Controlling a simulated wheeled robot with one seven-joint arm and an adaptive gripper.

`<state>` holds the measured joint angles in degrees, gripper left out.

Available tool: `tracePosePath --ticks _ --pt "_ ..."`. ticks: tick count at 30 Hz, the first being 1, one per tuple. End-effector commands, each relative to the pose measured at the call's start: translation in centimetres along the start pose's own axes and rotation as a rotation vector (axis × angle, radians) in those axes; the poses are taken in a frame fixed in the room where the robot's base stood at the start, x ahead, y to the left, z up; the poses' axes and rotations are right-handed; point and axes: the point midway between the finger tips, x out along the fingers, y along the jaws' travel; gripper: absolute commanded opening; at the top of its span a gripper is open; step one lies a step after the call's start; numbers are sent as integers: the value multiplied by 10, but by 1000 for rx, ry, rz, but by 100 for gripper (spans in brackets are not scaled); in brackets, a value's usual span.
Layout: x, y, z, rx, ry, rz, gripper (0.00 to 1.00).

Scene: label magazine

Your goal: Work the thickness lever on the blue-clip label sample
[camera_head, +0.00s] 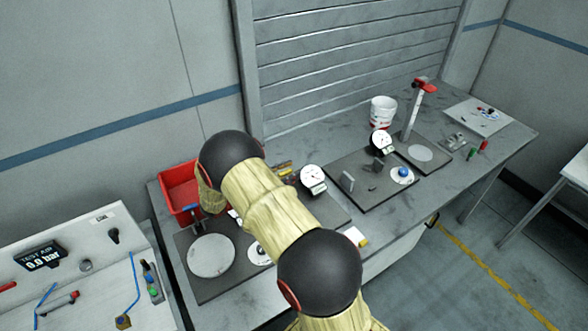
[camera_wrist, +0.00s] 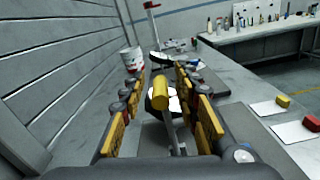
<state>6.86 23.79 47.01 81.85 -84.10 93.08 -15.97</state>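In the wrist view my gripper (camera_wrist: 159,78) is open, with its yellow-padded fingers spread left and right. A grey lever with a yellow cylindrical knob (camera_wrist: 160,92) stands between the fingers, apart from the pads as far as I can see. A dark and white shape, likely the dial gauge, is partly hidden behind the knob. In the head view a white dial gauge (camera_head: 313,179) stands just right of my arm, which hides most of my gripper and the lever.
A second dial gauge (camera_head: 381,142) stands on a dark plate near a blue knob (camera_head: 403,171). A white bucket (camera_head: 383,110) and a red-topped post (camera_head: 413,112) are farther back. A red bin (camera_head: 180,191) is left. White cards with yellow (camera_wrist: 283,101) and red (camera_wrist: 312,122) blocks lie right.

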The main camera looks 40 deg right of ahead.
Motion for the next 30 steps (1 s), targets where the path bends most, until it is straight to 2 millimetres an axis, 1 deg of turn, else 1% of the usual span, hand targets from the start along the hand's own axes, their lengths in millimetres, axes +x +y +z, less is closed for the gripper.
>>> tracePosePath --ticks 1,6,9,16,30 --pt "8 0 0 0 -1 -2 32" --pt "22 0 0 0 0 -1 32" --pt "25 0 0 0 0 0 32" --pt "25 0 0 0 1 0 32" --pt "25 0 0 0 1 0 5"
